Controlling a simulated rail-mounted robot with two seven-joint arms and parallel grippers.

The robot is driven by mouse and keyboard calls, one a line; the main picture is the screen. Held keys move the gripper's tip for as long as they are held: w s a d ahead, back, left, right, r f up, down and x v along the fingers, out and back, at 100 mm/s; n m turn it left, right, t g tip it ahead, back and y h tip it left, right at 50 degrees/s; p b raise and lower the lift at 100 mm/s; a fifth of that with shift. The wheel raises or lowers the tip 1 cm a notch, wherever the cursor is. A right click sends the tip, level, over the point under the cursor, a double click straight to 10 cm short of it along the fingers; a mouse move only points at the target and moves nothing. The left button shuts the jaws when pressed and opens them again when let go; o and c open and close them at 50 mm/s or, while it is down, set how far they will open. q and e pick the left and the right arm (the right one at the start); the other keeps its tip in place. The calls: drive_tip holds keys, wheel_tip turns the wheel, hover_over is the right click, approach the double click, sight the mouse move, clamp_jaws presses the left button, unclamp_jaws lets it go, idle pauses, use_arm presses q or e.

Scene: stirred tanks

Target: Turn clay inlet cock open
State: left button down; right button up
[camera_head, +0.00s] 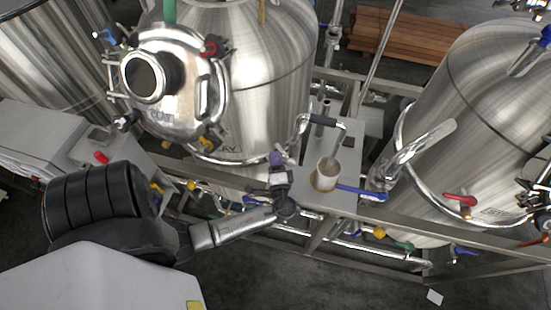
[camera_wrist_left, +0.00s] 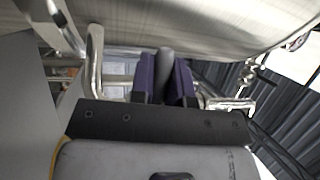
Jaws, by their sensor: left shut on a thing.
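The clay tank (camera_head: 255,95) is a steel vessel with CLAY lettering, at the upper middle of the head view. My left gripper (camera_head: 277,159) is at the lower front of this tank, its purple fingers pointing toward the tank wall. In the left wrist view the two purple fingers (camera_wrist_left: 164,80) are shut on a dark grey rounded handle (camera_wrist_left: 165,62), which stands up between them. In the head view the fingers hide this handle. I cannot tell from its look whether it is the clay inlet cock or how far it is turned. My right gripper is not in view.
A second steel tank (camera_head: 480,110) with a red lever (camera_head: 460,197) is farther right. Frame rails and pipes run below. Open floor lies in front.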

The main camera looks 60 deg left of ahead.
use_arm(q)
drive_tip(key=shift+f, duration=0.1)
wheel_tip(320, 180, down, 2)
drive_tip(key=n+g+h+b, duration=0.1)
drive_tip(key=n+b, duration=0.2)
drive_tip(key=b, duration=0.2)
drive_tip(key=shift+w+d+n, duration=0.1)
drive_tip(key=shift+n, duration=0.2)
drive_tip(key=shift+w+d+f+n+h+b, duration=0.15)
drive_tip(key=shift+f+n+h+b, duration=0.15)
drive_tip(key=shift+n+b, duration=0.55)
drive_tip(key=shift+w+d+f+n+h+b, duration=0.15)
drive_tip(key=shift+n+h+b, duration=0.25)
drive_tip(key=shift+n+b, duration=0.45)
drive_tip(key=shift+a, duration=0.1)
drive_tip(key=c, duration=1.1)
unclamp_jaws()
